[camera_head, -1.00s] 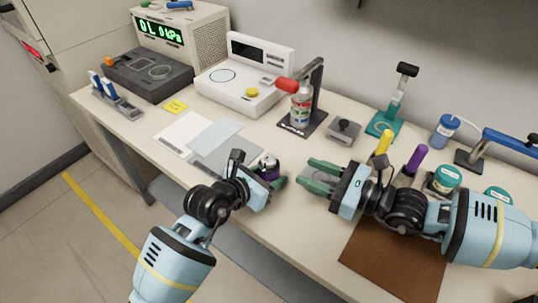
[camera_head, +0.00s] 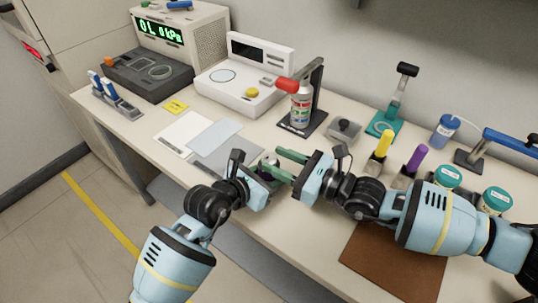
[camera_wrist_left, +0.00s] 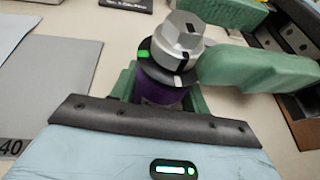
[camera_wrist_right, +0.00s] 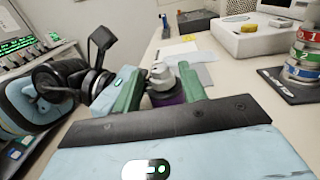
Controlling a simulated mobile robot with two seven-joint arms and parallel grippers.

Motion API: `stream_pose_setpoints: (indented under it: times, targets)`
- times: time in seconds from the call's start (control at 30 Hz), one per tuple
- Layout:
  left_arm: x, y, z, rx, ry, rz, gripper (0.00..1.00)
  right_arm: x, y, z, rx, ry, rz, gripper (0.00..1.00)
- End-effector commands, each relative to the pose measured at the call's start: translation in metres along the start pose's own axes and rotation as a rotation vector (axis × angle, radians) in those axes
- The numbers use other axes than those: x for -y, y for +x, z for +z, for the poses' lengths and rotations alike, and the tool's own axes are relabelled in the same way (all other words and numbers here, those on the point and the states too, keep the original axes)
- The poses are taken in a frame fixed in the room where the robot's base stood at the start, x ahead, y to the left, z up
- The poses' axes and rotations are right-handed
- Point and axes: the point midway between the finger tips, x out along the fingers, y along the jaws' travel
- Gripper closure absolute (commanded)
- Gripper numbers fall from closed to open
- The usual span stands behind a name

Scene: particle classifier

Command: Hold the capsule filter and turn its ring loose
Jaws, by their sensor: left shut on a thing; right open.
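The capsule filter has a purple body (camera_wrist_left: 158,92), a black ring (camera_wrist_left: 165,66) with green and white marks, and a grey faceted top (camera_wrist_left: 183,38). In the left wrist view, my left gripper (camera_wrist_left: 160,97) is shut on the purple body, holding it upright. My right gripper (camera_head: 280,163) is open; its green fingers reach in from the right at the height of the ring and top. In the right wrist view, the grey top (camera_wrist_right: 162,73) shows between its fingers. I cannot tell whether they touch the ring. In the head view, fingers partly hide the filter.
The filter is near the table's front edge, beside a grey mat (camera_head: 228,157). A bottle stand (camera_head: 302,122) and a small grey block (camera_head: 344,130) stand behind. A brown mat (camera_head: 390,262) lies in front.

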Motion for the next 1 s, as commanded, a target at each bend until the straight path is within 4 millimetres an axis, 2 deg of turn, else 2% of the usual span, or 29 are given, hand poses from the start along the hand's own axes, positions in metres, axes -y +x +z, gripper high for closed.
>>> stream_pose_setpoints:
  times: [0.1,0.23,0.6,0.87,1.0]
  targets:
    - [0.0,0.0,-0.001,-0.002,0.0,0.0,0.99,0.0,0.017,0.0,0.001,0.0,0.0,0.58]
    - [0.0,0.0,-0.001,-0.002,-0.001,0.0,0.99,0.0,0.027,0.0,0.0,0.001,0.0,0.58]
    - [0.0,0.0,-0.001,-0.002,-0.001,0.0,0.99,0.0,0.031,0.0,0.0,0.0,-0.001,0.58]
    - [0.0,0.0,-0.001,-0.002,-0.001,0.0,0.99,0.0,0.031,0.0,0.0,0.0,-0.001,0.91]
    - [0.0,0.0,-0.001,-0.002,-0.001,0.0,0.99,0.0,0.031,0.0,0.0,-0.001,0.001,0.93]
